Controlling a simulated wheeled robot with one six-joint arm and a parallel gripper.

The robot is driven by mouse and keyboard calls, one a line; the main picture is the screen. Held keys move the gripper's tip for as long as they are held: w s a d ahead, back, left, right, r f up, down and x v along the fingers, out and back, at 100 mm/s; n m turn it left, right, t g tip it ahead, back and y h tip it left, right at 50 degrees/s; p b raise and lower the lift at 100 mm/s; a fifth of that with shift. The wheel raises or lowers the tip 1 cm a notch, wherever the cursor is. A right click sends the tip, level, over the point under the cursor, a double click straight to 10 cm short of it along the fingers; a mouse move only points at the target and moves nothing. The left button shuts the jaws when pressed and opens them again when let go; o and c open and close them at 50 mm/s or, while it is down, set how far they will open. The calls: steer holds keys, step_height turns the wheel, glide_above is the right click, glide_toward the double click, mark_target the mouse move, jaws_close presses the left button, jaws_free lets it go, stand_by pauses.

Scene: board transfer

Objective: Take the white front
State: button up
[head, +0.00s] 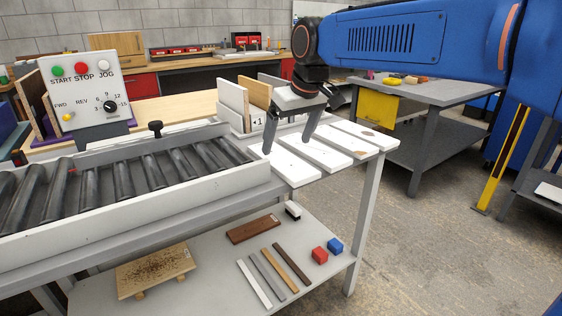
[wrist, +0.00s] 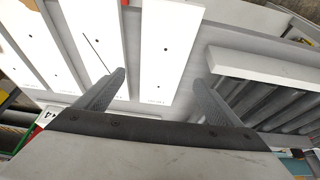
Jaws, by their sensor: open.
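Several white fronts lie flat side by side on the end of the bench. A further front (head: 362,138) has a brownish spot. My gripper (head: 287,145) is open and empty, pointing down at the fronts. In the wrist view its fingertips (wrist: 158,78) appear on either side of the nearest front. I cannot tell their height over it.
A roller conveyor (head: 130,175) with a raised white side rail adjoins the fronts. Upright boards, one white (head: 232,100) and one wooden (head: 258,94), stand in a numbered rack behind. A control panel (head: 85,92) stands at left. The lower shelf (head: 215,275) holds strips and blocks.

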mark_target(281, 158)
steer(key=shift+x, duration=2.65)
steer(key=shift+s, duration=0.1)
steer(key=c, duration=1.3)
